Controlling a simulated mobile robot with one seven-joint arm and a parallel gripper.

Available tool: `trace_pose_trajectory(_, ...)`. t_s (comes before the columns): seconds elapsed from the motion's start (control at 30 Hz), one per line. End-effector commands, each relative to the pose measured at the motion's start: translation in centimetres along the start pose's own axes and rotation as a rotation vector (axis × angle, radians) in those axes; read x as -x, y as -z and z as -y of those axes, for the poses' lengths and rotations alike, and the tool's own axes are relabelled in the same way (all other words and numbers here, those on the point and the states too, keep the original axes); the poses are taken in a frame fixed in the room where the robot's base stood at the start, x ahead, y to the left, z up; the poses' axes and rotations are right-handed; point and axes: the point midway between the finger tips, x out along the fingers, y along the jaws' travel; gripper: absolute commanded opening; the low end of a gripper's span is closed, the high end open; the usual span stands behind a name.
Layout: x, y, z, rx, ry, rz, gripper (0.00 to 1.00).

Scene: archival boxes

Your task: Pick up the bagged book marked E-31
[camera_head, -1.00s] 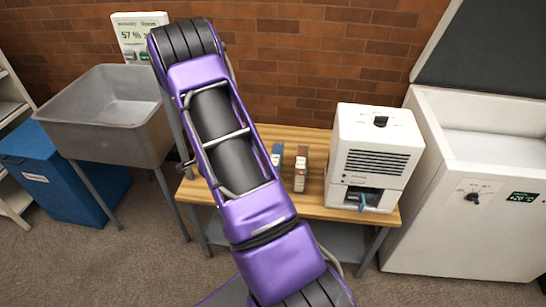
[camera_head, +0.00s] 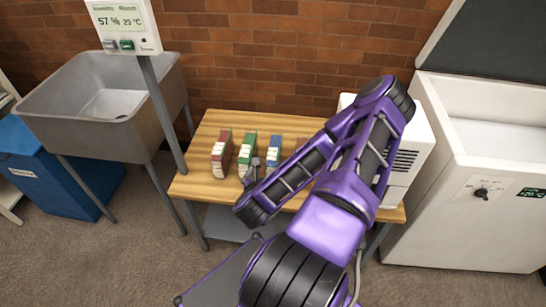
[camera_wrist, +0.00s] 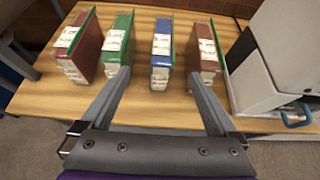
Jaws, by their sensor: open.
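Several upright books stand in a row on the wooden table: a red one (camera_wrist: 86,46), a green one (camera_wrist: 118,42), a blue one (camera_wrist: 162,44) and a brown-red one (camera_wrist: 207,46). Each has white labels on its spine, too small to read, so I cannot tell which is E-31. My gripper (camera_wrist: 160,76) is open and empty. Its fingers point at the row, with the blue book between their tips in the picture.
A white machine (camera_wrist: 283,60) stands on the table (camera_head: 208,128) right of the books. A post-mounted humidity display (camera_head: 125,25) rises at the table's left, beside a grey sink (camera_head: 100,100). A white open chest (camera_head: 480,190) stands at the right, a brick wall behind.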

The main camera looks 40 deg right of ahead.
Motion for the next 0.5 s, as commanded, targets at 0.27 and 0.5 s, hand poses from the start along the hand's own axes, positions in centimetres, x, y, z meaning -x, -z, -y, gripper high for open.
trace_pose_trajectory(0.27, -5.2, 0.0, 0.2, -0.010, 0.007, 0.005, 0.95)
trace_pose_trajectory(0.5, -10.1, -0.1, 0.2, -0.008, 0.005, 0.004, 0.95)
